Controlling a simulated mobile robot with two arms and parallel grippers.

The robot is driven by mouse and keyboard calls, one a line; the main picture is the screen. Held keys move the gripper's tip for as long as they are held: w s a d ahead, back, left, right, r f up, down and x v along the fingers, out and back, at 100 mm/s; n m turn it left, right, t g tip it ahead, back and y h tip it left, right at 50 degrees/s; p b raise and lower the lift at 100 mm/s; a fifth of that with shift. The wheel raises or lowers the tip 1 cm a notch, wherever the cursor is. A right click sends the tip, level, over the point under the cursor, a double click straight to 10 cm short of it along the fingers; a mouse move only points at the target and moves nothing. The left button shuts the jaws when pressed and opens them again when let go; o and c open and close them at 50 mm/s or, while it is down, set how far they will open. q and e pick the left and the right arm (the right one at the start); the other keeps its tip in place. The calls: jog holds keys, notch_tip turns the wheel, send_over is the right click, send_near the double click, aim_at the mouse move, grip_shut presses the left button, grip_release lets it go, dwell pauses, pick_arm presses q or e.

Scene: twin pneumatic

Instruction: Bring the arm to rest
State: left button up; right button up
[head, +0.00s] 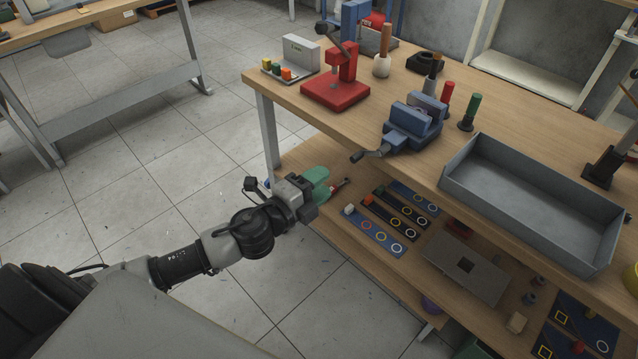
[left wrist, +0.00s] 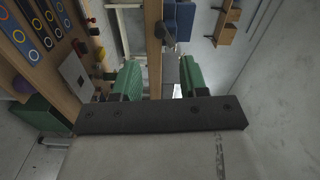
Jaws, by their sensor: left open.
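My left arm reaches in from the left in the head view. Its gripper (head: 328,188) has green fingers and hangs in front of the workbench, near the left end of the lower shelf. In the left wrist view the two green fingers (left wrist: 158,82) stand wide apart with nothing held between them. The edge of the bench top (left wrist: 154,40) shows beyond and between them. My right gripper is in neither view.
The bench top (head: 300,90) holds a red press (head: 338,88), a blue vise (head: 412,125) and a grey tray (head: 530,205). The lower shelf (head: 310,155) carries dark and blue strips with rings (head: 376,238) and a grey plate (head: 466,265). Tiled floor (head: 130,170) is free at left.

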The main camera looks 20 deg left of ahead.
pick_arm(q)
jog(key=s+a+f+n+g+y+p, duration=0.1)
jog(key=a+f+n+g+y+p, duration=0.2)
jog(key=f, duration=0.6)
jog(key=a+f+n+g+y+p, duration=0.15)
jog(key=a+f+n, duration=0.25)
jog(key=f, duration=0.4)
jog(key=s+a+f+n+g+y+p, duration=0.25)
jog(key=s+f+n+g, duration=0.25)
jog(key=s+f, duration=0.9)
jog(key=s+d+f+n+g+p, duration=0.1)
jog(key=s+d+f+n+g, duration=0.1)
jog(key=s, duration=0.7)
jog(key=s+d+f+n+g+p, duration=0.1)
jog(key=s+d+f+n+g, duration=0.1)
jog(key=s+f, duration=0.3)
jog(key=s+d+f+n+g+p, duration=0.2)
jog(key=s+d+f, duration=0.1)
jog(key=s, duration=0.9)
jog(key=shift+s+d+f+h, duration=0.15)
jog(key=shift+s+f+h, duration=0.15)
jog(key=shift+f+h, duration=0.1)
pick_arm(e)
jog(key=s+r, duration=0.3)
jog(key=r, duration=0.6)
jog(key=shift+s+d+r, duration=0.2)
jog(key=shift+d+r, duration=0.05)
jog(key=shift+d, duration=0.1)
